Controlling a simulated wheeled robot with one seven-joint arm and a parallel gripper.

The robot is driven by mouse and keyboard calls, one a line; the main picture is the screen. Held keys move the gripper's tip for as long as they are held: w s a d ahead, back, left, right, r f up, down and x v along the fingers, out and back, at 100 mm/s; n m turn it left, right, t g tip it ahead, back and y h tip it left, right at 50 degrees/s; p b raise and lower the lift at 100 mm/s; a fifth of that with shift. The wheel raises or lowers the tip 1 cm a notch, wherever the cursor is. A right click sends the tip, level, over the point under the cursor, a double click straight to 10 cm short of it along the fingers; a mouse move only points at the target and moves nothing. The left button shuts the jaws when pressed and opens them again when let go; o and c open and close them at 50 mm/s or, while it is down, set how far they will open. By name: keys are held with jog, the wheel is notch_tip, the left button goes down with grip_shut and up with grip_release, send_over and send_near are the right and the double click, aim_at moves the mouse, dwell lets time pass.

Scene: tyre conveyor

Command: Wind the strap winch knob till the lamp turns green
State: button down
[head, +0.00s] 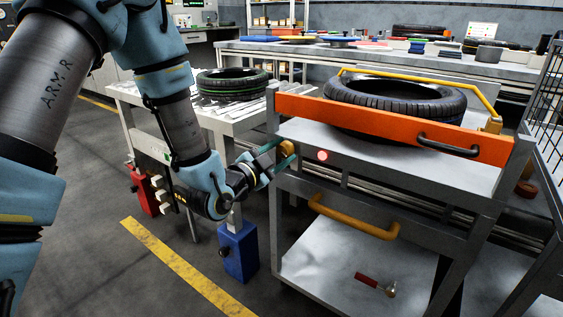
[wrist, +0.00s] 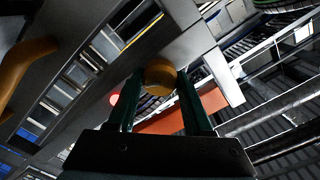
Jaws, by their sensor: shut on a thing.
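The winch knob (wrist: 159,77) is a round yellow-orange knob on the cart's grey frame. In the wrist view it sits between the two dark green fingers of my gripper (wrist: 160,92), which is shut on it. In the head view my gripper (head: 280,160) reaches the left front corner of the cart, and the knob (head: 272,147) is partly hidden by the fingers. The lamp (head: 322,156) on the cart's front glows red; it also shows red in the wrist view (wrist: 114,99). I cannot make out the strap.
A tyre (head: 395,98) lies on the cart behind an orange bar (head: 390,127). A yellow handle (head: 352,217) juts from the cart's front. A red-handled tool (head: 372,283) lies on the lower shelf. Left of the cart stands a roller conveyor (head: 180,105) with another tyre (head: 232,83).

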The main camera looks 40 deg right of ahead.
jog(key=shift+f+m+b, duration=0.15)
jog(key=shift+m+b, duration=0.35)
jog(key=shift+m, duration=0.1)
jog(key=shift+c, duration=1.5)
grip_release()
jog(key=p+v, duration=0.9)
jog(key=v, duration=0.1)
jog(key=shift+a, duration=0.35)
jog(key=shift+s, duration=0.1)
